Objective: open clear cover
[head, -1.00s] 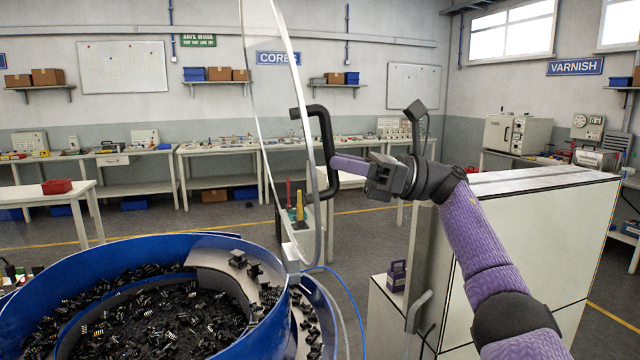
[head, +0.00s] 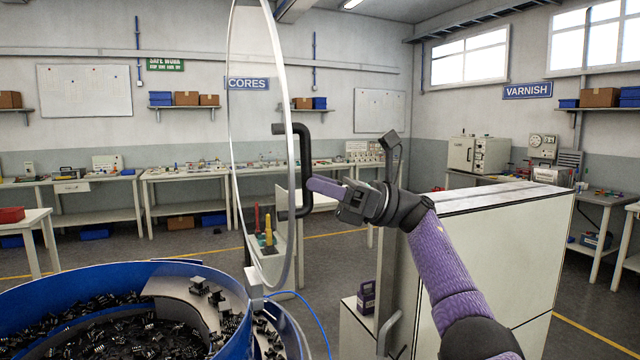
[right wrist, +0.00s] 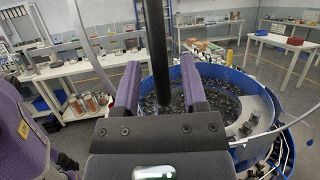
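The clear cover (head: 238,150) stands upright, a transparent disc with a pale rim, at the right edge of the blue bowl (head: 60,292) in the head view. Its black handle (head: 304,165) is on its right side. My right gripper (head: 325,188) is at the handle's middle in the head view. In the right wrist view, the two purple fingers (right wrist: 159,85) stand apart on either side of the black handle bar (right wrist: 157,45), with gaps visible beside it. My left gripper is not in view.
The bowl holds many small black connectors (head: 130,335). A white cabinet (head: 490,250) stands right of the bowl, behind my right arm, with a small purple box (head: 366,297) by it. Workbenches (head: 187,180) line the far wall. Open floor lies between.

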